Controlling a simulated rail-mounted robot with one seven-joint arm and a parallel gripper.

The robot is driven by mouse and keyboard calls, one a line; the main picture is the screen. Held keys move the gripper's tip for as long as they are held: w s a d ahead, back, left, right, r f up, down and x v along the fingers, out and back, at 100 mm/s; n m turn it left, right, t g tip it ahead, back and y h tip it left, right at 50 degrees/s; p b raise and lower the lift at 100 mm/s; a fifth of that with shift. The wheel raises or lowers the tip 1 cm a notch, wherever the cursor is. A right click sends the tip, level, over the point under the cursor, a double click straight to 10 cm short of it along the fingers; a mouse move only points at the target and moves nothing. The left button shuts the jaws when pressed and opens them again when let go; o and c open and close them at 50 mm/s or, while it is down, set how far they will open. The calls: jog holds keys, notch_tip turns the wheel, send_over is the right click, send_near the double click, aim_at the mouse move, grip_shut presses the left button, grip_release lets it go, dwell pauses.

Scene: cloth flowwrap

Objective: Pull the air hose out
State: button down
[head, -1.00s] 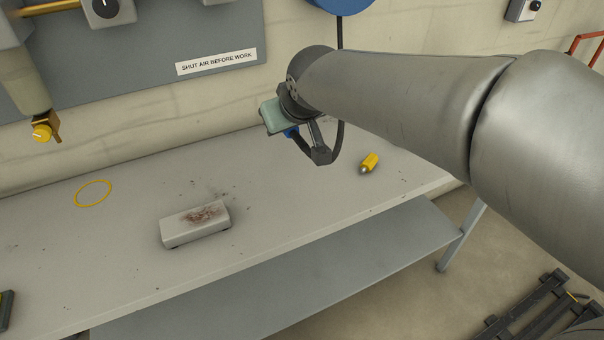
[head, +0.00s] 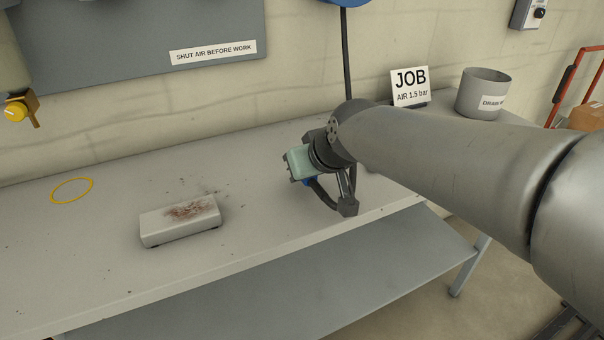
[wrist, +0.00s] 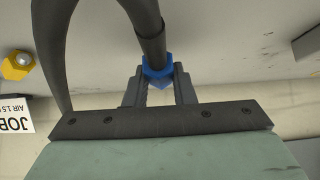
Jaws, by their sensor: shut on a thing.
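My gripper (wrist: 158,88) is shut on the blue collar (wrist: 157,68) of the black air hose (wrist: 150,38). In the wrist view the hose runs up from the collar, and a dark loop of it curves down on the left. In the head view the gripper (head: 309,180) is over the right part of the bench, with the blue collar just visible below its teal body. The hose (head: 347,60) hangs from a blue reel (head: 340,2) at the top edge and passes behind my arm.
A stained grey block (head: 180,220) and a yellow ring (head: 72,190) are on the bench (head: 110,265). A yellow fitting with a metal tip (wrist: 17,64) shows in the wrist view. A JOB card (head: 410,87) and grey bin (head: 484,93) stand at the back right.

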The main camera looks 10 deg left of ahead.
jog(key=shift+f, duration=0.2)
jog(key=shift+f+b, duration=0.75)
jog(key=shift+b, duration=0.15)
jog(key=shift+f, duration=0.1)
jog(key=c, duration=1.1)
grip_release()
jog(key=shift+c, duration=0.2)
jog(key=r+p, duration=0.2)
jog(key=r, duration=0.1)
jog(key=r+p, duration=0.2)
jog(key=p, duration=0.1)
jog(key=r+p, duration=0.3)
jog(key=shift+w+a+r, duration=0.1)
jog(key=shift+a+r, duration=0.15)
jog(key=shift+r, duration=0.05)
jog(key=w+a+r+h+p, duration=0.1)
jog(key=a+r+p, duration=0.2)
jog(key=r+p, duration=0.2)
jog(key=w+a+r+n+t+p, duration=0.1)
jog(key=w+a+r+p, duration=0.1)
jog(key=r+p, duration=0.3)
jog(key=w+a+r+h+p, duration=0.1)
jog(key=a+r+p, duration=0.3)
jog(key=r, duration=0.6)
jog(key=shift+w+t+h+p, duration=0.2)
jog(key=shift+t+h+p, duration=0.15)
jog(key=shift+p, duration=0.65)
